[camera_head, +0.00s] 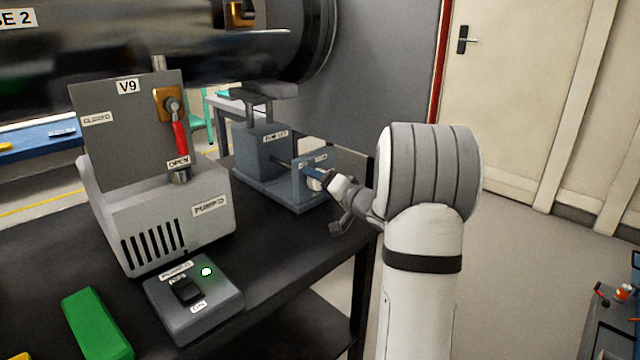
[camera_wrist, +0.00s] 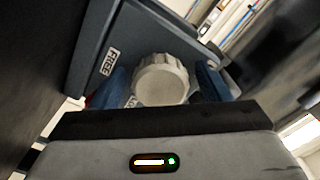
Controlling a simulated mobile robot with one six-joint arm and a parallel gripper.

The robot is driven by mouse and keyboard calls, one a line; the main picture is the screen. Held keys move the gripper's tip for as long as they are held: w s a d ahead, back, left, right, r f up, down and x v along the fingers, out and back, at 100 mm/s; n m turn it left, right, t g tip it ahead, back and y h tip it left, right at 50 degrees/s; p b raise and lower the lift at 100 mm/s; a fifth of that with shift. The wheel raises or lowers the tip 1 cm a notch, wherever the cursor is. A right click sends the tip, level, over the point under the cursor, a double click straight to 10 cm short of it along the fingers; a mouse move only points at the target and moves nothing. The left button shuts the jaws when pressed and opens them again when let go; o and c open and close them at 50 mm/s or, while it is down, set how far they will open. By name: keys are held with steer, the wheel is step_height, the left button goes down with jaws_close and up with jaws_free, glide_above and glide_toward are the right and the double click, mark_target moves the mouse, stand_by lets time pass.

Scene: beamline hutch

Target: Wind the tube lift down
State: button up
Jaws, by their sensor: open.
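The tube lift (camera_head: 262,152) is a blue-grey block on a base plate on the black bench, under the large dark tube (camera_head: 200,45). An upright plate (camera_head: 301,186) at its near right end carries a pale knob (camera_head: 314,184). In the wrist view the ribbed, light grey knob (camera_wrist: 161,80) sits between the blue fingers of my gripper (camera_wrist: 163,84). A label reading FREE (camera_wrist: 109,62) is on the plate beside it. My gripper (camera_head: 318,176) is open around the knob; contact cannot be told. Part of the knob is hidden by my gripper.
A grey pump unit (camera_head: 165,225) with a V9 valve panel (camera_head: 125,135) and red handle (camera_head: 181,140) stands left of the lift. A switch box (camera_head: 195,300) with a green light and a green block (camera_head: 97,325) lie in front.

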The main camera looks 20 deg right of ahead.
steer(key=shift+c, duration=0.3)
steer(key=c, duration=0.9)
steer(key=shift+m, duration=0.4)
